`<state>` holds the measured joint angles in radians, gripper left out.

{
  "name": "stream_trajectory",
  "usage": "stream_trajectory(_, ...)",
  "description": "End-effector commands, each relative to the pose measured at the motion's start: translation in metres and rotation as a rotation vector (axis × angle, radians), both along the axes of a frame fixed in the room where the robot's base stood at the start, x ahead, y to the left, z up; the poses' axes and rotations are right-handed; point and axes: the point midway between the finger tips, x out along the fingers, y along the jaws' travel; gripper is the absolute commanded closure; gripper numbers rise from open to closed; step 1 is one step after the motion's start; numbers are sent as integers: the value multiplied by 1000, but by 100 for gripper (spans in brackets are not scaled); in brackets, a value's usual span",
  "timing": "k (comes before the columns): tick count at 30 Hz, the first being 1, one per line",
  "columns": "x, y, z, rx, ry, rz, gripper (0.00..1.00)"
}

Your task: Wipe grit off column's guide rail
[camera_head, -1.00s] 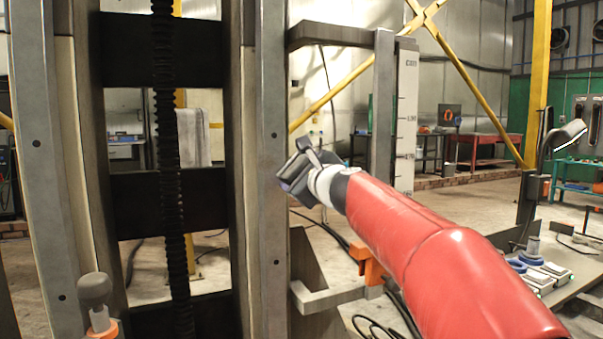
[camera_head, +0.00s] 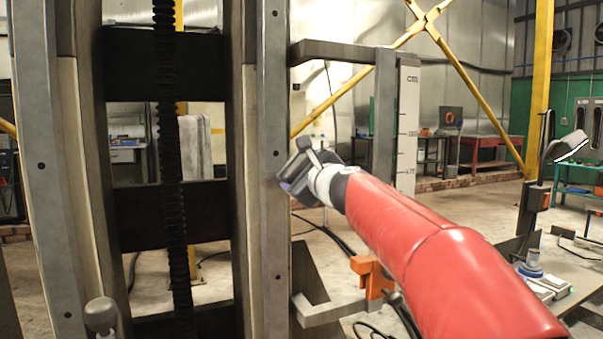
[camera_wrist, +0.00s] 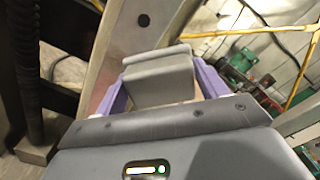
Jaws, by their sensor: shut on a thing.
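The column's right guide rail (camera_head: 274,225) is a tall grey metal strip with dark bolt holes; it also slants across the upper wrist view (camera_wrist: 135,38). My gripper (camera_head: 293,178) is at the rail's right edge, just below a bolt hole. In the wrist view its purple fingers are shut on a grey block-like wiper (camera_wrist: 162,78), with a lip on its far edge. The wiper lies over or against the rail; its contact face is hidden. A faint dark smudge shows on the rail beside the gripper; I cannot tell whether it is grit.
A second grey rail (camera_head: 42,200) stands at the left, with a black ribbed hose (camera_head: 168,130) between. A bracket (camera_head: 340,53) and a white scale (camera_head: 407,125) stand right of the rail. An orange part (camera_head: 371,277) sits below my arm. A bench (camera_head: 585,265) is at right.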

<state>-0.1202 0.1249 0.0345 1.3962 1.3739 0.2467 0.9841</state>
Motion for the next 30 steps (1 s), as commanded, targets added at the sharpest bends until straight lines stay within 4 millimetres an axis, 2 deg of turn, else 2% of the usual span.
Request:
stream_trajectory(9,-7,22,0,-1,0,3,46)
stream_trajectory(14,-7,23,-5,-1,0,1,46)
stream_trajectory(25,-7,23,-39,-1,0,1,46)
stream_trajectory(30,-7,23,-42,0,0,1,46)
